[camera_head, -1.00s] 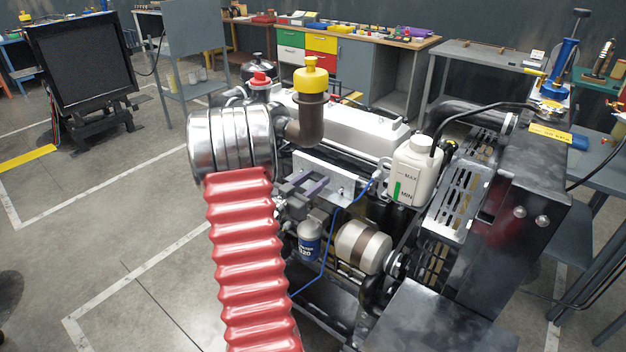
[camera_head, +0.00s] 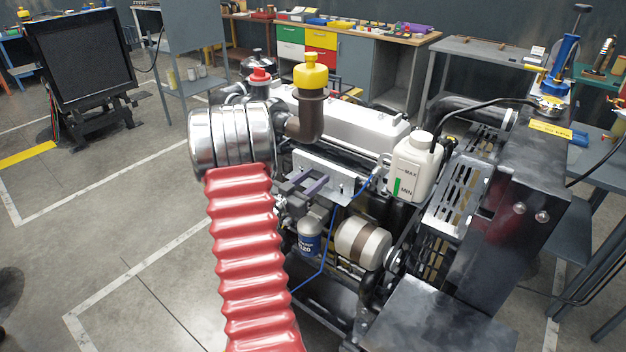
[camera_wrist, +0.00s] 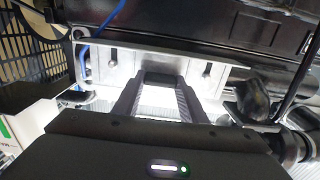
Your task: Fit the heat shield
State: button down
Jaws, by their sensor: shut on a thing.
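The heat shield (camera_head: 327,179) is a bright silver bent plate at the near side of the engine (camera_head: 350,125), below its white top cover. My gripper (camera_head: 303,186) is shut on it, coming from the left with purple-grey fingers. In the wrist view the shield (camera_wrist: 106,66) spans the middle, with slots on either side of my gripper's dark fingers (camera_wrist: 162,82). The shield lies close to the engine's dark side. I cannot tell whether it touches its mounting points, as its back is hidden.
A white coolant bottle (camera_head: 413,168) stands right of the shield. A blue line (camera_head: 330,240) runs below it, near a blue filter (camera_head: 309,240) and a silver alternator (camera_head: 362,245). The yellow-capped pipe (camera_head: 310,95) rises behind my arm. Open floor lies to the left.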

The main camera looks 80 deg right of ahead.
jog(key=c, duration=1)
grip_release()
jog(key=shift+a, duration=0.1)
jog(key=shift+c, duration=0.5)
jog(key=v, duration=0.6)
jog(key=shift+w+a, duration=0.15)
jog(key=shift+a, duration=0.2)
